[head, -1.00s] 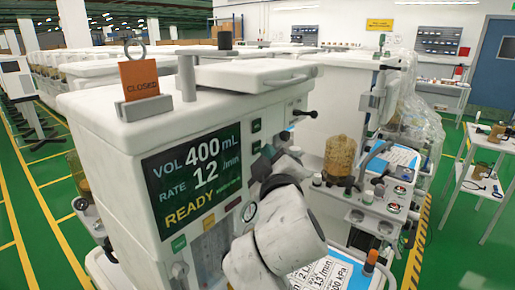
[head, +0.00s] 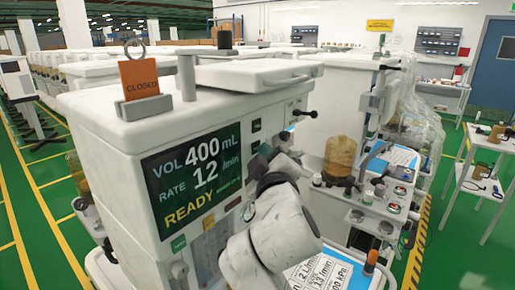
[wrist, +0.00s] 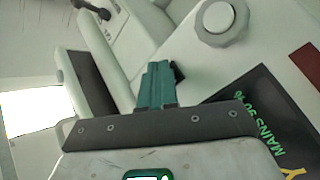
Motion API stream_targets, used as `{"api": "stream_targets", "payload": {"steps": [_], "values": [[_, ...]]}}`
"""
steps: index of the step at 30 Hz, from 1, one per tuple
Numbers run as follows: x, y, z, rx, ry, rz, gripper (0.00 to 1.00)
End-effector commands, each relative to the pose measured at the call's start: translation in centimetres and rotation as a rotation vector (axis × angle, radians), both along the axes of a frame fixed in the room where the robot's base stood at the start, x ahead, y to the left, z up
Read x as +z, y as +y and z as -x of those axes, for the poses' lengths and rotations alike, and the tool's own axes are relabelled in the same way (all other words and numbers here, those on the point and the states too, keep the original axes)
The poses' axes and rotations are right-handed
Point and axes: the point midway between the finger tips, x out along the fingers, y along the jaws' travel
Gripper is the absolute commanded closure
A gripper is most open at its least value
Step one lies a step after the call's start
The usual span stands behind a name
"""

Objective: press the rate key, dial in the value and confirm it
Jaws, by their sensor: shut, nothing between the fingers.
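The cart's dark screen (head: 192,180) reads VOL 400 mL, RATE 12 /min and READY. Below it are a green key (head: 178,244), a yellow key (head: 208,222) and a dark red key (head: 232,203); their labels are too small to read. A round white knob (wrist: 222,22) shows in the wrist view, near a dark red patch (wrist: 306,62) and the screen corner (wrist: 262,125). My gripper (wrist: 160,72) has its teal fingers together and empty, beside the knob and apart from it in the picture. In the head view my gripper (head: 262,158) is at the panel's right side; my arm hides part of the panel.
An orange CLOSED sign (head: 139,80) stands on the cart top. A tray with printed cards (head: 318,272) lies below my arm. An amber canister (head: 340,155) stands to the right. A white side table (head: 482,165) is at far right, with green floor before it.

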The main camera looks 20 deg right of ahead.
Motion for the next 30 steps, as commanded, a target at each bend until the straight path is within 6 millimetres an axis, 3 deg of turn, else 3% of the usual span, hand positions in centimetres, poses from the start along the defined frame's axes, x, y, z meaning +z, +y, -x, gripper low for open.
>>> {"api": "stream_targets", "payload": {"steps": [18,30], "values": [[0.0,0.2,-0.2,0.001,0.000,0.000,1.00],[0.1,-0.8,1.1,-0.001,-0.001,0.000,1.00]]}}
